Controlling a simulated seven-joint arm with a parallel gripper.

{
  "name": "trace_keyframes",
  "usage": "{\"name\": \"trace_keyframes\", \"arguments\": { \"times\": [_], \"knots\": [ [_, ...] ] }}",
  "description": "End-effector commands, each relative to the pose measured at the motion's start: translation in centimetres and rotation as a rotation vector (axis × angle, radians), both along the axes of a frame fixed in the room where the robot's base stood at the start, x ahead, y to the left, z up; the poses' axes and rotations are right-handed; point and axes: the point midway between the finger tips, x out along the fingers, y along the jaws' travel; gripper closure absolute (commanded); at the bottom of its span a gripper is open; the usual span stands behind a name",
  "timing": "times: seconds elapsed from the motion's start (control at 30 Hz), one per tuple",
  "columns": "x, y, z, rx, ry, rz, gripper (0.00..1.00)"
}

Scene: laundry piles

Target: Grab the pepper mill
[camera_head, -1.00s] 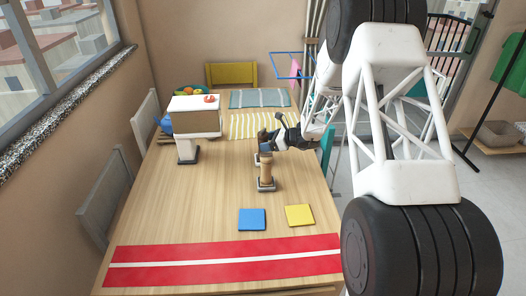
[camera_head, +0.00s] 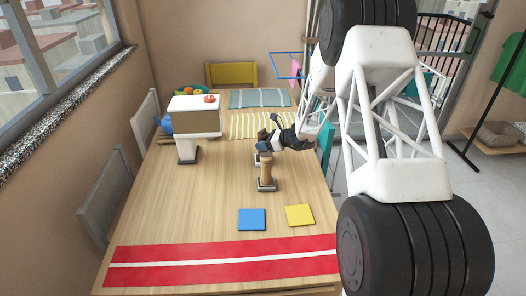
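The pepper mill (camera_head: 267,170) is a small wooden, waisted piece. It stands upright on a dark square base on the table (camera_head: 205,215), near the middle. My gripper (camera_head: 266,146) is black and reaches in from the right, just above and behind the mill's top. A blue part shows at its tip. Its fingers are small and partly hidden, so I cannot tell whether they are open or touching the mill.
A box-topped stand (camera_head: 194,122) is at the back left. A blue square (camera_head: 252,219) and a yellow square (camera_head: 299,215) lie in front of the mill. A red runner (camera_head: 180,272) crosses the front. Chairs (camera_head: 102,195) line the left side. The left-middle tabletop is clear.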

Motion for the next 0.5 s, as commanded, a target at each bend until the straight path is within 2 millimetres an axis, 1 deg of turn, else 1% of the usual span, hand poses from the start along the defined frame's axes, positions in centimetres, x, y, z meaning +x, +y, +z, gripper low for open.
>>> {"name": "trace_keyframes", "arguments": {
  "times": [0.03,0.2,0.23,0.5],
  "knots": [
    [0.00,0.00,0.00,0.000,0.000,0.000,0.58],
    [0.00,0.00,0.00,0.000,0.000,0.000,0.84],
    [0.02,0.00,0.04,0.000,0.000,0.000,0.85],
    [0.02,0.00,0.17,0.000,-0.001,0.000,0.85]
  ]
}}
